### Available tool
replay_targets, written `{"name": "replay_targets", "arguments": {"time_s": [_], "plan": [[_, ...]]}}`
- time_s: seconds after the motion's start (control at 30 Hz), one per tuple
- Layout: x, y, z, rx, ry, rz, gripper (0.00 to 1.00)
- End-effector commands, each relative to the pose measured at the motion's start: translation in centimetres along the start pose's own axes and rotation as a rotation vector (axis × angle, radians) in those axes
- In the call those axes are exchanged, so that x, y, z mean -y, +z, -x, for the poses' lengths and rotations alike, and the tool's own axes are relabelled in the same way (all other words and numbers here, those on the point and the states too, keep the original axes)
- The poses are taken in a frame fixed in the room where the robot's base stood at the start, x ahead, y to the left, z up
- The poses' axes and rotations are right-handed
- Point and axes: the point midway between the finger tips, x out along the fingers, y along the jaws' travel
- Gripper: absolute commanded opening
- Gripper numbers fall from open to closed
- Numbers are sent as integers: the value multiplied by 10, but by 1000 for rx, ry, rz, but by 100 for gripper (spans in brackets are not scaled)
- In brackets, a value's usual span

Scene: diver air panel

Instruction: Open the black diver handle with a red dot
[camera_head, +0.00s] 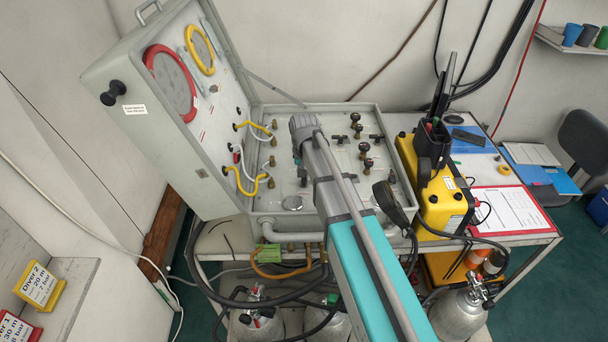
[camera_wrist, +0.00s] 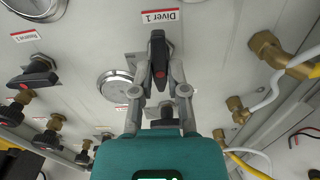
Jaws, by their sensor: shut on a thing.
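In the wrist view, a black diver handle (camera_wrist: 158,52) with a red dot stands below a "Diver 1" label (camera_wrist: 160,16) on the grey panel. It lies roughly upright in the picture, with its upper end towards the label. My gripper (camera_wrist: 159,90) is shut on this handle, one finger on each side near the red dot. A second black handle (camera_wrist: 34,78) with a red dot sits farther left and lies more crosswise. In the head view, my wrist and arm hide the gripped handle and my fingertips above the open panel case (camera_head: 270,176).
A gauge (camera_wrist: 115,85) and several brass fittings (camera_wrist: 268,44) surround my gripper. The raised case lid (camera_head: 135,80) stands at the left. A yellow-and-black unit (camera_head: 441,200) stands right of the case. Several black knobs (camera_head: 368,164) rise from the panel right of my arm.

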Motion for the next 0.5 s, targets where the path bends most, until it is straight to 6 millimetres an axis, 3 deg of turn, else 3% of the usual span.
{"name": "replay_targets", "arguments": {"time_s": [0.33,0.37,0.5], "plan": [[0,0,0,-1,0,4,0],[0,0,0,-1,0,4,21],[0,0,0,-1,0,4,47]]}}
